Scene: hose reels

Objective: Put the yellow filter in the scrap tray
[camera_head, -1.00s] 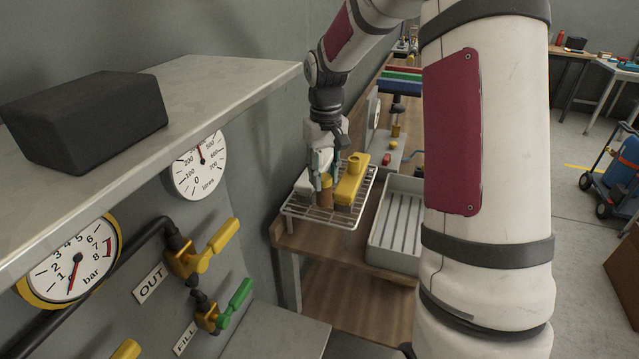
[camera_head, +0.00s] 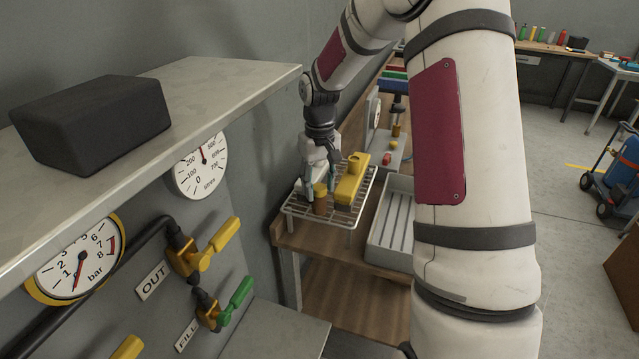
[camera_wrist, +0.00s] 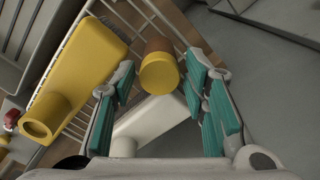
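A brown cylinder with a yellow cap (camera_head: 320,201), which looks like the yellow filter, stands on a wire rack (camera_head: 297,212). The cap faces the camera in the wrist view (camera_wrist: 159,75). My gripper (camera_head: 319,182) is low over the rack. Its teal-padded fingers (camera_wrist: 160,82) are open on either side of the capped cylinder, with a gap visible on both sides. A yellow block with a round spout (camera_head: 353,181) lies beside it on the rack and shows at left in the wrist view (camera_wrist: 72,72). The grey ribbed tray (camera_head: 388,232), likely the scrap tray, is right of the rack, partly hidden by my arm.
A white part (camera_wrist: 150,118) lies under the fingers on the rack. A wooden bench (camera_head: 350,290) carries rack and tray. A wall panel with gauges and valves and a grey shelf (camera_head: 215,95) holding a dark box (camera_head: 92,122) stand at left.

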